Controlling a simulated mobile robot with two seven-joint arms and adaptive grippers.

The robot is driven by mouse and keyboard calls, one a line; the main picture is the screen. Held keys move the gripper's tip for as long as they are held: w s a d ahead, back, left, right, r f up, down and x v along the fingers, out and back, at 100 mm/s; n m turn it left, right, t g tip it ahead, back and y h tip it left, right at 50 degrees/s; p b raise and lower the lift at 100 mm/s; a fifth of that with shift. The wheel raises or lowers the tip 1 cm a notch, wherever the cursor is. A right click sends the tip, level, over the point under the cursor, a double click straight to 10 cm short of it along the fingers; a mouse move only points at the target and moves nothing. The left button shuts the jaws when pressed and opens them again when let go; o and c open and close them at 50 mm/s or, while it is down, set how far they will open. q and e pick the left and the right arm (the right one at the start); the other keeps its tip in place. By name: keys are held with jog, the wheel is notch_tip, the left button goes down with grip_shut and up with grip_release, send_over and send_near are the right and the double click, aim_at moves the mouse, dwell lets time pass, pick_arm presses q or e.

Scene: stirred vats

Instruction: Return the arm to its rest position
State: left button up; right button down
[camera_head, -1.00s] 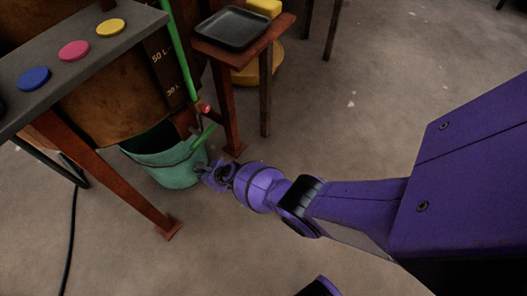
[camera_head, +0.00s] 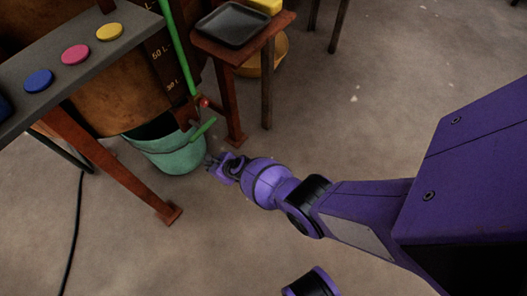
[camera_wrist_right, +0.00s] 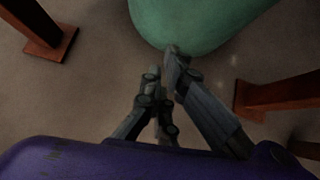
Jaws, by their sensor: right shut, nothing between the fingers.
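My right arm (camera_head: 350,205) comes in from the right in the head view, purple with dark joints. Its gripper (camera_head: 211,162) is low, beside the right side of a green bucket (camera_head: 172,154). In the right wrist view the gripper (camera_wrist_right: 166,68) is shut and empty, its fingertips at the near edge of the bucket (camera_wrist_right: 195,22); I cannot tell whether they touch it. My left gripper is not in view.
A red-brown stand leg (camera_head: 125,178) is left, a small table with a black tray (camera_head: 233,24) behind. Floor at lower left is mostly clear, with a cable (camera_head: 75,235).

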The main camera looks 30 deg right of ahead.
pick_arm(q)
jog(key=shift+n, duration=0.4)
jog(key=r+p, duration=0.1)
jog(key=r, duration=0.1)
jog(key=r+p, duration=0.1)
jog(key=p, duration=0.1)
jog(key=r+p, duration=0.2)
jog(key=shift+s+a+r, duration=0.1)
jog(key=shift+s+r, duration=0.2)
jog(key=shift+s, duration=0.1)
pick_arm(e)
jog(key=v, duration=0.8)
jog(key=shift+a, duration=0.15)
